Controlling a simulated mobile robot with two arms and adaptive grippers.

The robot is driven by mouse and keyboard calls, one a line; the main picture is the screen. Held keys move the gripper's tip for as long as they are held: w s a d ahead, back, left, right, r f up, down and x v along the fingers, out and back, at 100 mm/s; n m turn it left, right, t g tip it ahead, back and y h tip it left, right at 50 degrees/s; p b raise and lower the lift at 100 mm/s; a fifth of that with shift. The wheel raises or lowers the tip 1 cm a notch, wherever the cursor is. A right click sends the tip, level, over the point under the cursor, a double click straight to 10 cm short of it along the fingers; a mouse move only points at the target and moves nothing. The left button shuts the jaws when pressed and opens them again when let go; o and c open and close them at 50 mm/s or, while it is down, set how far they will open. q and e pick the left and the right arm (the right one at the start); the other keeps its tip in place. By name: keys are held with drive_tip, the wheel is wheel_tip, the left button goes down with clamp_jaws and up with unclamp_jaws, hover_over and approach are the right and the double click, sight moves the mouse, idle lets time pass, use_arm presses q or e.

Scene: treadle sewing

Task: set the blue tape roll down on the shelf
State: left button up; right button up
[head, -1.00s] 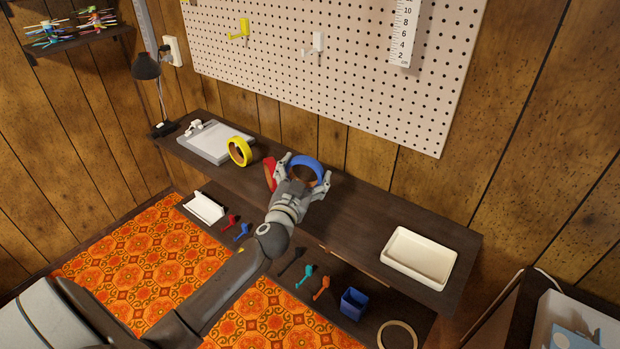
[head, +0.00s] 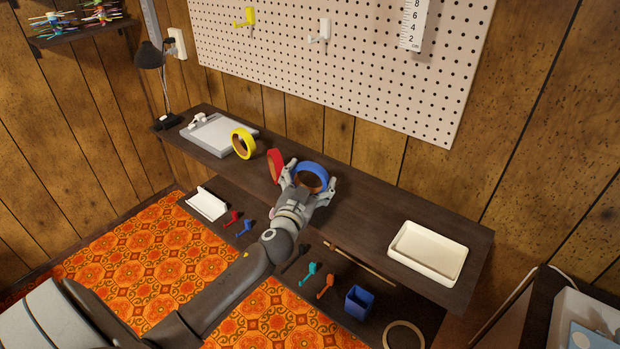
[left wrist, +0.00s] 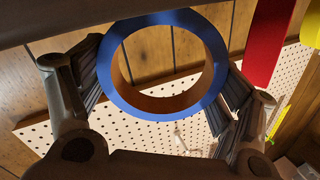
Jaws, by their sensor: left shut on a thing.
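My left gripper (head: 309,175) is shut on the blue tape roll (head: 312,164), over the dark wooden shelf (head: 365,215) below the pegboard. In the left wrist view, the roll (left wrist: 160,113) shows as a blue ring with a brown inside, with a finger on each side. I cannot tell whether the roll touches the shelf, as my gripper hides its near side. A red tape roll (head: 275,165) stands just left of the gripper, and a yellow tape roll (head: 243,143) stands farther left. My right gripper is not in view.
A white tray (head: 428,253) stands at the shelf's right end. A grey tray (head: 215,137) and a black lamp (head: 155,75) are at the left. The shelf is clear between my gripper and the white tray. Small hooks and a blue bin (head: 358,301) lie lower down.

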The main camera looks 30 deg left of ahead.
use_arm(q)
drive_tip(key=shift+f, duration=0.25)
drive_tip(key=shift+f+b, duration=0.15)
drive_tip(key=shift+b, duration=0.2)
drive_tip(key=o, duration=0.9)
